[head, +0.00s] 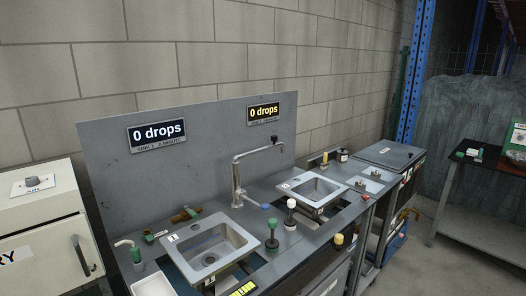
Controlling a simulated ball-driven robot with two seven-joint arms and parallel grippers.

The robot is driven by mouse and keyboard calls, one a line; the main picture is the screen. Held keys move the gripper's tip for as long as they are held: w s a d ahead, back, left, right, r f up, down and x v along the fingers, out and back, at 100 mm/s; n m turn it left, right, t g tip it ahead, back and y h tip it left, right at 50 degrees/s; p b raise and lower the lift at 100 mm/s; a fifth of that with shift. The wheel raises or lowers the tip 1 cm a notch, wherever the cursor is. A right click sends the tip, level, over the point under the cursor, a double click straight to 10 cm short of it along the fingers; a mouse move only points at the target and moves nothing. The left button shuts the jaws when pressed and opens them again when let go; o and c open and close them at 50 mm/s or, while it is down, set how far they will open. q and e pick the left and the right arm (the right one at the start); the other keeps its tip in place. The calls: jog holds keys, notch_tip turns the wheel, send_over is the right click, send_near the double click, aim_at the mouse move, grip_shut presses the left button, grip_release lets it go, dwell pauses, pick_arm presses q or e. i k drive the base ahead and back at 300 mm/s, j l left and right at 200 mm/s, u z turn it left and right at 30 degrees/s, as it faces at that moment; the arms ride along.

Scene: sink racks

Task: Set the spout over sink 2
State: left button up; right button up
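A grey tap with a tall upright pipe (237,182) stands on the counter between the two sinks. Its spout (258,150) runs from the top of the pipe to the right, towards sink 2, with a dark piece at its far end. I cannot tell whether the outlet is above the basin or short of its left rim. Sink 2 (316,188) is the farther steel basin, at the right. Sink 1 (211,248), with a tag reading 1, is the nearer one. A blue-ended lever (264,206) points right from the tap's base. Neither of my grippers is in view.
A grey back panel (190,150) behind the counter carries two signs (157,135) reading 0 drops. Small knobbed posts (272,238) stand between the sinks. A white cabinet (45,240) is at the left, a dark side table (480,165) at the right. Space above the basins is clear.

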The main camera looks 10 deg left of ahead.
aim_at(274, 138)
jog(key=i+l, duration=0.2)
jog(key=i+l+u, duration=0.15)
jog(key=l, duration=0.25)
jog(key=i+l, duration=0.2)
jog(key=l, duration=0.15)
jog(key=i+l+u, duration=0.15)
jog(key=i+l, duration=0.05)
jog(key=l, duration=0.1)
